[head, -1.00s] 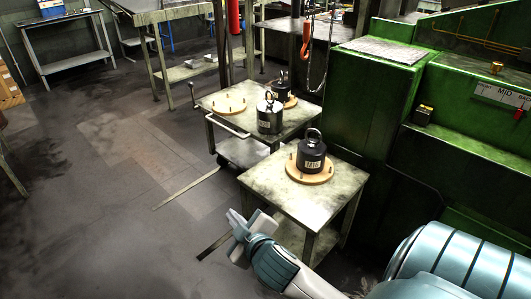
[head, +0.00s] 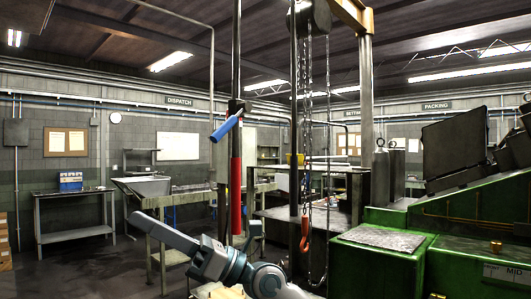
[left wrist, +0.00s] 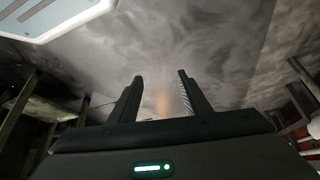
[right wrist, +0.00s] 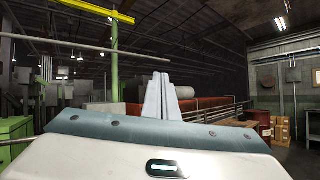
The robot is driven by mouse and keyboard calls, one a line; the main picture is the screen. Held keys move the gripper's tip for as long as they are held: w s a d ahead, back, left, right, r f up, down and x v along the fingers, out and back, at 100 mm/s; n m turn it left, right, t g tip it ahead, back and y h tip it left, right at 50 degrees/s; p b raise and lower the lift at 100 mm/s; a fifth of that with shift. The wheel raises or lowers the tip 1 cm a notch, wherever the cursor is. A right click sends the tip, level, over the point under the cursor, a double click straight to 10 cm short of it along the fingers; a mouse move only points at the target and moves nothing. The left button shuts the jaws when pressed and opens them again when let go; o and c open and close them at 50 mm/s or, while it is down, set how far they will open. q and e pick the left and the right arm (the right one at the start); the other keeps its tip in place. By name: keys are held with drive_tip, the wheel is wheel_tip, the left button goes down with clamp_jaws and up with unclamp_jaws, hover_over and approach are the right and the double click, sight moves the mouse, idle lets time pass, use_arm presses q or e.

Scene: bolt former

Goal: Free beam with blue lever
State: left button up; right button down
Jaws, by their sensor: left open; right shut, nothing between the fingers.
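The blue lever (head: 226,125) slants down to the left from a dark block on a dark upright post, above the red sleeve (head: 236,195). A yellow beam (head: 352,14) shows at the top right of the head view; I cannot tell how the lever acts on it. My right gripper (head: 143,222) is left of the post and below the lever, apart from it in the picture. In the right wrist view its pale fingers (right wrist: 161,82) are together and empty. My left gripper (left wrist: 157,93) shows only in its wrist view, with dark fingers apart over bare floor.
A chain with a red hook (head: 305,232) hangs right of the post. The green machine (head: 385,255) fills the lower right. A workbench (head: 170,225) stands behind my right gripper, and a table with a blue box (head: 71,180) is far left.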

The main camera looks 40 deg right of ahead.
use_arm(q)
drive_tip(key=s+d+f+t, duration=0.1)
drive_tip(key=s+f, duration=0.2)
drive_tip(key=f, duration=0.6)
drive_tip(key=shift+d+h, duration=0.2)
drive_tip(key=shift+h, duration=0.2)
use_arm(e)
drive_tip(key=d+r+t+h, duration=0.1)
drive_tip(key=d+r+h, duration=0.4)
drive_tip(key=d, duration=0.4)
drive_tip(key=s+d+r+t+h, duration=0.1)
drive_tip(key=d+r+t+h, duration=0.1)
drive_tip(key=d+r+h, duration=0.3)
drive_tip(key=d+r+t+h, duration=0.1)
drive_tip(key=d+r+h, duration=0.4)
drive_tip(key=d, duration=0.8)
drive_tip(key=h, duration=0.3)
drive_tip(key=shift+s+t, duration=0.15)
drive_tip(key=shift+t, duration=0.15)
drive_tip(key=shift+w+a, duration=0.1)
drive_tip(key=shift+w, duration=0.1)
